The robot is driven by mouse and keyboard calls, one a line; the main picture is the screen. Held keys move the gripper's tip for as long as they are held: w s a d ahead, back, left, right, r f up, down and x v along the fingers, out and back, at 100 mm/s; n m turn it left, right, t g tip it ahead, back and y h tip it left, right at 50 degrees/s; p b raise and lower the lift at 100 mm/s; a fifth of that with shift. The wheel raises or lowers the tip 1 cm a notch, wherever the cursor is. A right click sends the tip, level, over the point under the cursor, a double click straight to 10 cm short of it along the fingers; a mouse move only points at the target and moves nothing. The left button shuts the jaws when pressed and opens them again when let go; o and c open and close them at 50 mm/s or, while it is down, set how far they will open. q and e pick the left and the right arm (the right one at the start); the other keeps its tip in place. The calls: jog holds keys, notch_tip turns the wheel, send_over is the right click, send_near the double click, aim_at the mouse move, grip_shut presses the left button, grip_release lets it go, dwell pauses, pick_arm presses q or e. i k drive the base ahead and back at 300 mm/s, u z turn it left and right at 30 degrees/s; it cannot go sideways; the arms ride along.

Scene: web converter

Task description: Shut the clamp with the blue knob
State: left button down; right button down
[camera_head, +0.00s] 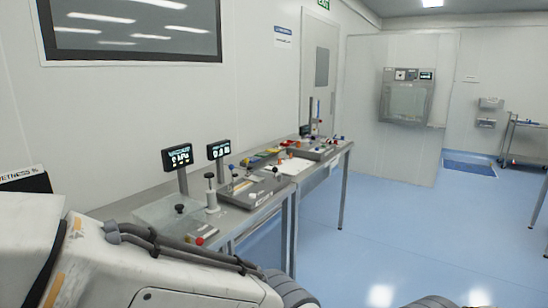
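A long steel bench (120,208) along the left wall carries small fixtures with coloured knobs. A grey fixture plate (262,195) near the middle holds small posts and knobs. A tall blue-tipped post (318,107) stands on the bench's far part, near a red knob. The fixtures are too small to tell which is the clamp with the blue knob, or whether it is open. My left arm crosses the lower left in front of the bench. Neither gripper can be made out.
Two small displays (177,156) stand on the bench, with a clear low box (165,213) at its near end. A red-knobbed item (200,240) is at the near edge. Blue floor (400,240) to the right is clear. A cart (525,140) stands far right.

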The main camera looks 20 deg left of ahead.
aim_at(231, 167)
jog(key=z, duration=0.15)
jog(key=i, duration=1.5)
jog(key=u, duration=0.95)
jog(key=i, duration=0.45)
jog(key=u, duration=0.4)
